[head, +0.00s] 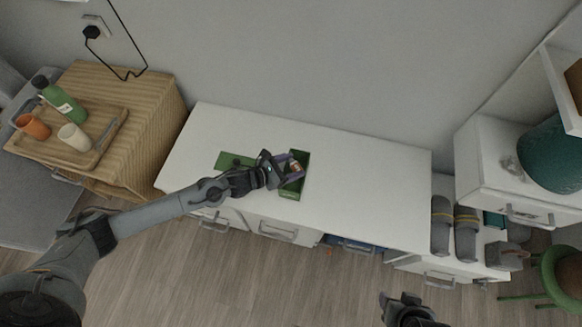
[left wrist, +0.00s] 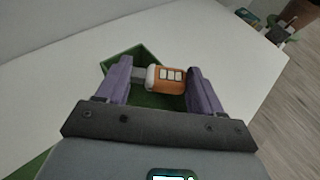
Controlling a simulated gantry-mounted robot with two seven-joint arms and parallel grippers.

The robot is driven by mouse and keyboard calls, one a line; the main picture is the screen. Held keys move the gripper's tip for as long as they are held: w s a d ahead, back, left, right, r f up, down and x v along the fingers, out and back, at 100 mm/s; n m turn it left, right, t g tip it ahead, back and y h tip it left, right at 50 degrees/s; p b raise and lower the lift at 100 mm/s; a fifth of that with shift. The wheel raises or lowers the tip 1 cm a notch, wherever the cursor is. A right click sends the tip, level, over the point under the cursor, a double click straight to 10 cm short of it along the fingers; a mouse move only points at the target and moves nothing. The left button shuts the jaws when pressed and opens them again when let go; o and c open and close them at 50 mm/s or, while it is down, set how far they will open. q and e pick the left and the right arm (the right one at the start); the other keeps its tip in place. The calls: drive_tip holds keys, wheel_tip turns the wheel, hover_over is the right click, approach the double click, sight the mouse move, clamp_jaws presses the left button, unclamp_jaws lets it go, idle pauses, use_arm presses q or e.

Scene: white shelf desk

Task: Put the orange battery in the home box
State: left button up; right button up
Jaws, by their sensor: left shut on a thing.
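The orange battery (left wrist: 171,79), with a white end and pale marks, is between the purple fingers of my left gripper (left wrist: 160,80), which is shut on it. In the head view the battery (head: 295,167) shows small at the fingertips of my left gripper (head: 291,168). The green open box (head: 290,194) stands on the white desk, right under these fingers. Its wall (left wrist: 121,61) shows behind the battery in the left wrist view. The battery appears over the box opening; its exact height is unclear. My right gripper (head: 405,306) is at the bottom edge, away from the desk; its jaws are unclear.
A flat green piece (head: 228,160) lies on the white desk (head: 360,175) left of the box. The desk's right half is clear. A drawer (head: 355,246) at the front looks partly open, with blue inside. A wicker cabinet (head: 140,110) with a tray stands at left.

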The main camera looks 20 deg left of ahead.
use_arm(q)
drive_tip(key=shift+f, duration=0.15)
drive_tip(key=shift+f+b, duration=0.45)
drive_tip(key=shift+f, duration=0.15)
drive_tip(key=o, duration=1)
drive_tip(key=shift+r, duration=0.15)
